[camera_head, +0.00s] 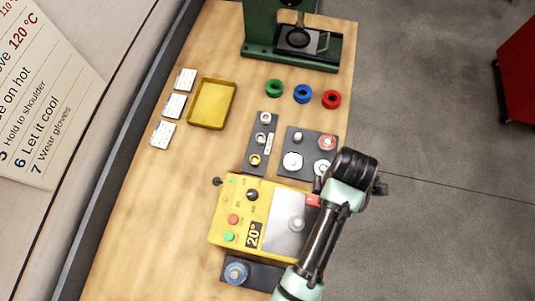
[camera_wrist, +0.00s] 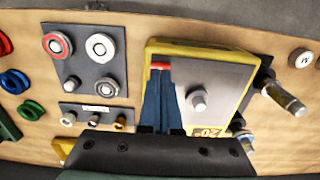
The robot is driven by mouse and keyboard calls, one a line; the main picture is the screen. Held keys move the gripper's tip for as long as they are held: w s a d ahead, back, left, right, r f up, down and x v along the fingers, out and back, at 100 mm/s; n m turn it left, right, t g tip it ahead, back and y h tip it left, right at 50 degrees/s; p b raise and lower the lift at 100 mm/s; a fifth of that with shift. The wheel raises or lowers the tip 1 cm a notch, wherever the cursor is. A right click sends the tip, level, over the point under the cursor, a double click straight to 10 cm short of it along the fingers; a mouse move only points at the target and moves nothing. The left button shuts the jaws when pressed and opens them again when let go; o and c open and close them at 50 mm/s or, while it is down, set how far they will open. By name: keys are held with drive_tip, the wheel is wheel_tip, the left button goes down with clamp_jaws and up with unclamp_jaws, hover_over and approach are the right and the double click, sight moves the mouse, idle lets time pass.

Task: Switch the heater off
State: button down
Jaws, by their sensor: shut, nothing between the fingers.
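The heater (camera_head: 232,205) is a yellow box on the table. Its panel carries a black knob (camera_head: 252,195), a red button (camera_head: 233,219), a green button (camera_head: 229,236) and a display (camera_head: 253,235) reading 20°. A grey plate (camera_head: 275,232) with a silver round piece (camera_head: 296,224) covers its right part. My gripper (camera_head: 318,186) is shut and empty near the red-marked corner, away from the buttons. In the wrist view, my gripper's fingers (camera_wrist: 160,85) overlap the plate beside the red mark (camera_wrist: 160,66). Most of the button panel is hidden there.
Dark trays with round metal parts (camera_head: 255,143) (camera_head: 310,150) stand behind the heater. A blue-topped part (camera_head: 236,272) sits in front of it. Green, blue and red rings (camera_head: 302,94), a yellow tray (camera_head: 211,103) and a green press (camera_head: 262,30) are farther back.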

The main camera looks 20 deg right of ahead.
drive_tip(key=shift+f+b, duration=0.35)
drive_tip(key=shift+f, duration=0.4)
wheel_tip(320, 180, up, 7)
drive_tip(key=p, duration=0.8)
idle(0.8)
